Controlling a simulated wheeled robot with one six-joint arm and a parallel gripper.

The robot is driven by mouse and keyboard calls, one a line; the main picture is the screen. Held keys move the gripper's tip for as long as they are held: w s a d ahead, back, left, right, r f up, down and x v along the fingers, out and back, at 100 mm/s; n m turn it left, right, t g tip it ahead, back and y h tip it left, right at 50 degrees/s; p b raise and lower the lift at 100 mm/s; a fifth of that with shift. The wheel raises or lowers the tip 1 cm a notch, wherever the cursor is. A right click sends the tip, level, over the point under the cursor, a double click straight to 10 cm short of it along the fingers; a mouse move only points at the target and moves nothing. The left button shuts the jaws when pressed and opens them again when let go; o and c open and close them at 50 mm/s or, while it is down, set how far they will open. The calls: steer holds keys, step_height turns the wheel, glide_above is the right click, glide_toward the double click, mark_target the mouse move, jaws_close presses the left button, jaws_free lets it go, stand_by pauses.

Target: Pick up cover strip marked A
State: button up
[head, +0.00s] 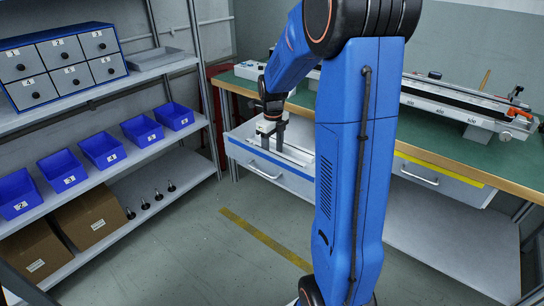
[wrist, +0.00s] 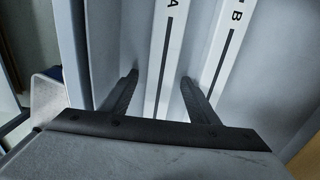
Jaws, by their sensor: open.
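Cover strip A (wrist: 166,55) is a long white strip with a dark centre line and a letter A, lying in an open drawer (head: 300,186). Strip B (wrist: 223,45), a similar strip, lies beside it on the right in the wrist view. My gripper (wrist: 159,78) is open, with one finger on each side of strip A as seen from the wrist. The right finger appears in the gap between A and B. I cannot tell whether the fingers touch the strip. In the head view my gripper (head: 270,143) points down into the drawer, and the letters cannot be read there.
The drawer sits under a green-topped workbench (head: 440,135) carrying a long rail with numbers. A second drawer (head: 432,180) with a yellow stripe is to the right. Shelves with blue bins (head: 102,149) and a grey drawer cabinet (head: 62,66) stand at left. The floor between is clear.

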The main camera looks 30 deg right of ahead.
steer(key=c, duration=1.2)
steer(key=shift+r, duration=0.1)
steer(key=shift+c, duration=0.2)
